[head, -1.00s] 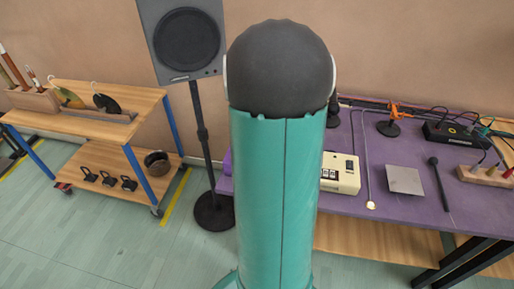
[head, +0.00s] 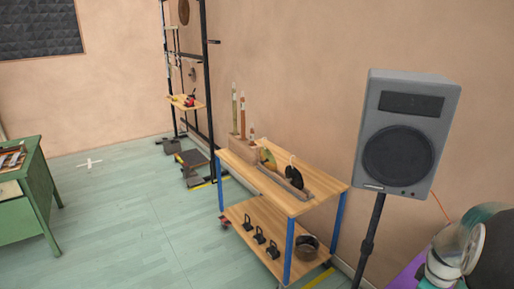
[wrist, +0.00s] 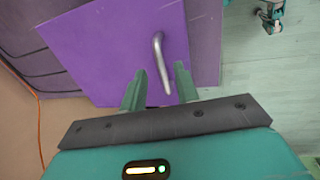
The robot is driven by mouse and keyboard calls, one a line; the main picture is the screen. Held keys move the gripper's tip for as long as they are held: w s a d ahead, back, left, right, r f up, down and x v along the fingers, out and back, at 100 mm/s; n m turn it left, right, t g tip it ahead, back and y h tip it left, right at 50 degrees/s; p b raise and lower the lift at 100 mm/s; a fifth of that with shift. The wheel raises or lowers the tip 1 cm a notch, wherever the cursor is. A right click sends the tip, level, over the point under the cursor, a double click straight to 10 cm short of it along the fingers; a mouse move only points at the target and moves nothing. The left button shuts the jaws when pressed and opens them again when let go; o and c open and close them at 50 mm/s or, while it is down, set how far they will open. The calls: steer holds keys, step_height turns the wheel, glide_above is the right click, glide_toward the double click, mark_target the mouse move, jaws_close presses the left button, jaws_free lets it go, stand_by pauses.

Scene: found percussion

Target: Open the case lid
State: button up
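A bright purple flat panel (wrist: 105,45), which looks like the case lid, fills the upper middle of the wrist view. A bent silver bar handle (wrist: 160,58) is on it. My gripper (wrist: 160,72) is open, with its two green fingers apart. The lower part of the handle shows between the fingers, nearer the right one; I cannot tell whether they touch it. In the head view a purple surface (head: 404,276) shows at the bottom right, partly hidden by my arm. I cannot tell whether the lid is fully shut.
A darker purple surface (wrist: 205,40) lies around the panel. An orange cable (wrist: 35,125) runs down the left of the wrist view. In the head view, a grey speaker (head: 408,130) on a stand and a wooden cart (head: 300,200) stand left of my arm. Open floor (head: 120,230) lies further left.

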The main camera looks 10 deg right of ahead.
steer(key=w+a+r+m+t, duration=0.1)
steer(key=w+a+r, duration=0.1)
steer(key=a+r, duration=0.6)
steer(key=w+a+r+m+t, duration=0.1)
steer(key=w+a+r, duration=0.25)
steer(key=a, duration=0.75)
steer(key=s+a+r+m+t, duration=0.1)
steer(key=s+a+r, duration=0.2)
steer(key=a, duration=0.5)
steer(key=s+a+r+m+t+y, duration=0.1)
steer(key=s+a+r, duration=0.2)
steer(key=a, duration=0.5)
steer(key=shift+s+t+y, duration=0.3)
steer(key=shift+s+t, duration=0.1)
steer(key=shift+s, duration=0.3)
steer(key=shift+s+a+m, duration=0.2)
steer(key=shift+a+m, duration=0.1)
steer(key=shift+a, duration=0.1)
steer(key=c, duration=0.3)
steer(key=shift+a, duration=0.1)
steer(key=c, duration=0.4)
jaws_close()
steer(key=shift+f, duration=0.1)
